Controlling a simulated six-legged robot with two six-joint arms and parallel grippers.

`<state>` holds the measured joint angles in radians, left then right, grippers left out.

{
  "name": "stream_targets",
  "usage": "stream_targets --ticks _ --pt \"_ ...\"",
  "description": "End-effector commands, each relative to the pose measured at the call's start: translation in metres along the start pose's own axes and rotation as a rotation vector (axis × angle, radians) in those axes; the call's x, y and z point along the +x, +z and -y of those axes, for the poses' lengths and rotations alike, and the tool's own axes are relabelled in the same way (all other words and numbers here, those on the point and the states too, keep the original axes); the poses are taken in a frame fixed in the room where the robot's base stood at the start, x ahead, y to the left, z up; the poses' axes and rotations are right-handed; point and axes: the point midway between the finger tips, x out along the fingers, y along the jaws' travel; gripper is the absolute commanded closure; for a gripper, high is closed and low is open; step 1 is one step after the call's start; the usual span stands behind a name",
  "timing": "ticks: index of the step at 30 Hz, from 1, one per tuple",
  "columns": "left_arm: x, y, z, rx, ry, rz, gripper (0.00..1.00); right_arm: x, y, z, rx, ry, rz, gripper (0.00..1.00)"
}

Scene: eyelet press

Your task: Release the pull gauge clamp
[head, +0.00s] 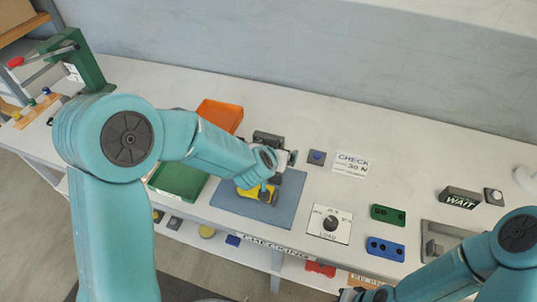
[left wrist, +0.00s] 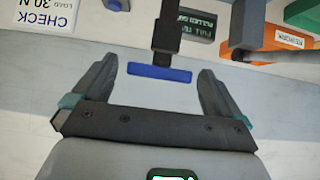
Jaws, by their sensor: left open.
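The pull gauge (head: 268,138) is a dark device at the back of the blue mat (head: 231,203), partly hidden by my left arm. My left gripper (head: 289,159) is at its right side. In the left wrist view my left gripper (left wrist: 158,88) is open, with its two dark fingers apart. A blue bar (left wrist: 160,72) on a dark post (left wrist: 167,35) lies between the fingers in the picture, apart from both; it looks like the clamp handle. A dark label plate (left wrist: 196,25) shows behind it. My right gripper (head: 358,294) is at the bottom edge, mostly cut off.
A yellow part (head: 258,194) is on the mat, under my left wrist. An orange bin (head: 219,115) and a green bin (head: 180,180) stand to the left. The load dial (head: 330,224), green block (head: 388,214), blue block (head: 385,249) and WAIT box (head: 460,197) are to the right.

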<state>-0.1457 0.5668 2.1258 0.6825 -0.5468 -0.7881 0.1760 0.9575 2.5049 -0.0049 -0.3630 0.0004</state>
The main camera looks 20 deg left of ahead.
Motion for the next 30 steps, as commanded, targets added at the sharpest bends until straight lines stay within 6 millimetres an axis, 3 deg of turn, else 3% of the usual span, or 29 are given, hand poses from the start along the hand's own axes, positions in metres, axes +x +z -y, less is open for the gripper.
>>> stream_targets --ticks 9,15,21,30 --pt "-0.085 -0.003 0.0 0.0 0.002 -0.003 0.0 -0.006 0.0 0.002 0.0 0.0 0.0 1.0" --pt "-0.126 -0.003 0.001 -0.001 0.001 -0.001 0.0 -0.015 0.0 0.005 0.0 0.0 0.0 1.0" --pt "-0.143 -0.001 0.001 0.0 0.0 0.002 0.0 -0.018 0.0 0.007 0.0 0.0 0.0 1.0" --pt "-0.144 0.0 0.001 0.0 -0.001 0.002 0.0 -0.018 0.0 0.007 0.0 0.0 0.0 1.0"
